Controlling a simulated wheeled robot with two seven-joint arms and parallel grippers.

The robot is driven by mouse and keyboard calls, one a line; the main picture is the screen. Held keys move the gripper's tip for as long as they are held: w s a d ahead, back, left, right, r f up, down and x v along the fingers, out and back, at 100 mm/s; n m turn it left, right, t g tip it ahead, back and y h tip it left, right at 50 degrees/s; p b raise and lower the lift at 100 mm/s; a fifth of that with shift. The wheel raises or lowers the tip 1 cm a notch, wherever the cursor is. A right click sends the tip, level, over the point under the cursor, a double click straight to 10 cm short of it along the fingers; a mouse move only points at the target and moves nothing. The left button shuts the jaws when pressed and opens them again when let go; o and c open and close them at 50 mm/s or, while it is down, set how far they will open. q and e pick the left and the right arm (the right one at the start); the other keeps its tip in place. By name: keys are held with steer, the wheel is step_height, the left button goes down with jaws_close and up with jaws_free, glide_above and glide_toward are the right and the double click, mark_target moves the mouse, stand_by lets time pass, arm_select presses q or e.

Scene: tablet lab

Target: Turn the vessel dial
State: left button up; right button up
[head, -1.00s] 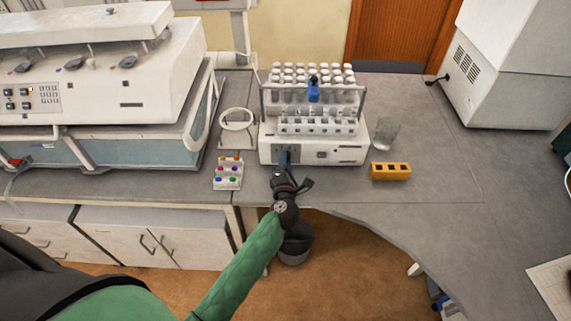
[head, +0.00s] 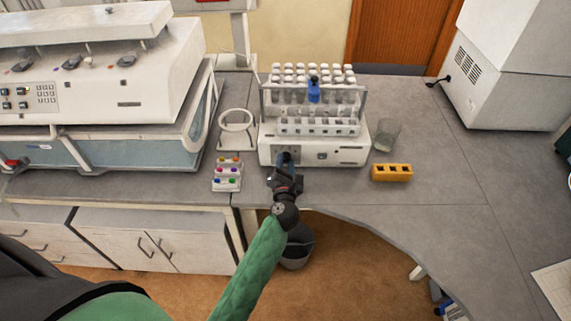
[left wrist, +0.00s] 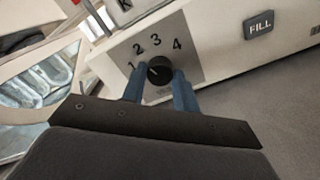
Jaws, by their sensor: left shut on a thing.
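The vessel dial (left wrist: 159,74) is a round black knob on a grey panel with the numbers 1 to 4 printed around it. A small pale mark shows on its left side, toward the 1. My left gripper (left wrist: 159,80) is shut on the dial, with one blue finger on each side of it. In the head view my left gripper (head: 286,160) is at the front left of the white apparatus (head: 343,154) and hides the dial there. My right gripper is not in view.
A FILL button (left wrist: 259,25) is right of the dial. A rack of white-capped vials stands on the apparatus.

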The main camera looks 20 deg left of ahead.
arm_select(q)
steer(key=shift+f, duration=0.15)
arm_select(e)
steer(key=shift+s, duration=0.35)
arm_select(q)
steer(key=o, duration=0.9)
steer(key=shift+o, duration=0.3)
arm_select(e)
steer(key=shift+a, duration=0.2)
arm_select(q)
steer(key=shift+s, duration=0.1)
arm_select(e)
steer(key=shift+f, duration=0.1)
arm_select(q)
steer(key=shift+s+d, duration=0.1)
steer(key=shift+s, duration=0.15)
steer(key=b+v, duration=0.3)
steer(key=v, duration=0.3)
steer(key=shift+w, duration=0.1)
steer(key=shift+s+d, duration=0.15)
steer(key=shift+s, duration=0.5)
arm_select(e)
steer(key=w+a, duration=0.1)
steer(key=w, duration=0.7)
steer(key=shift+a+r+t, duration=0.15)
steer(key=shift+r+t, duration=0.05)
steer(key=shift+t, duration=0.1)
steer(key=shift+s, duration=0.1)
